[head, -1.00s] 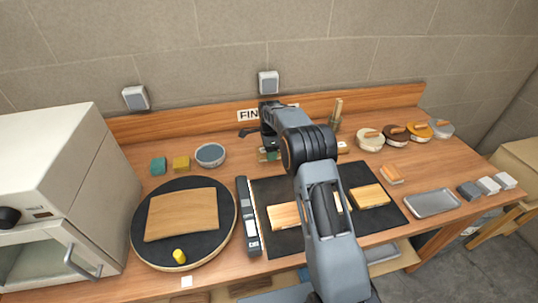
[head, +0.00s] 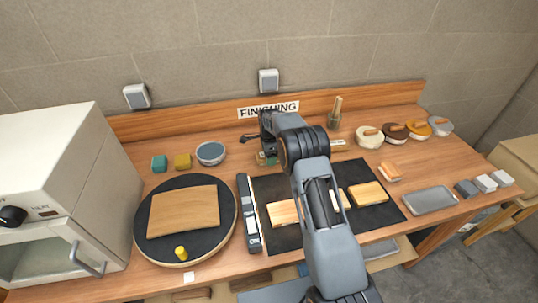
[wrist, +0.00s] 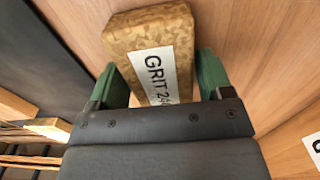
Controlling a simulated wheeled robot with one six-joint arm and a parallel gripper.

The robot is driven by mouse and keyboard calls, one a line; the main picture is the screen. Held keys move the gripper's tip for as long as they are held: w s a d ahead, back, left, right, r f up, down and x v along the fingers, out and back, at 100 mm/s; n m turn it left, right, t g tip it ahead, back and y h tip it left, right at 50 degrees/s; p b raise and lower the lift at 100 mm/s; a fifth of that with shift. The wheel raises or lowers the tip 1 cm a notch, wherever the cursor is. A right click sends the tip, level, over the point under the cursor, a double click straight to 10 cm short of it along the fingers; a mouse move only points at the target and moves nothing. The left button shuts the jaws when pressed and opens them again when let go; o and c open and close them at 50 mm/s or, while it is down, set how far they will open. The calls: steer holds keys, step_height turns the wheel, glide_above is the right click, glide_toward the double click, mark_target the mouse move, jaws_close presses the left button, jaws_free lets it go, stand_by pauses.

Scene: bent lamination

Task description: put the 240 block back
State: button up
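The 240 block (wrist: 150,45) is speckled tan with a white label; "GRIT 24" reads clearly in the wrist view and the last digit is partly cut off. The block's lower end is hidden by the gripper body. In the head view my gripper (head: 266,156) is at the back of the bench, below the FINISHING sign (head: 268,109), and my arm hides most of the block and what is under it.
A dark mat (head: 378,215) with wooden pieces lies in front, beside a grey bar tool (head: 248,215). A round black turntable (head: 228,207) holds a wooden board. A bowl (head: 210,153) and two small blocks are left of my gripper. A metal tray (head: 431,201) is at right.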

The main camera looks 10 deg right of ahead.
steer(key=shift+o, duration=1.4)
steer(key=shift+r, duration=0.1)
step_height(320, 180, up, 12)
steer(key=b, duration=0.2)
steer(key=s+r+n+t, duration=0.1)
steer(key=s+r+n, duration=0.4)
steer(key=s+r, duration=0.3)
steer(key=s+r+n+t, duration=0.1)
steer(key=s+r+n, duration=0.15)
steer(key=s, duration=0.35)
steer(key=s+r+n+t, duration=0.1)
steer(key=s+n, duration=0.2)
steer(key=s, duration=0.3)
steer(key=s+f+n+t, duration=0.1)
steer(key=s+f+n, duration=0.3)
steer(key=s, duration=1)
steer(key=n, duration=0.3)
steer(key=shift+s+f, duration=0.15)
steer(key=shift+s, duration=0.25)
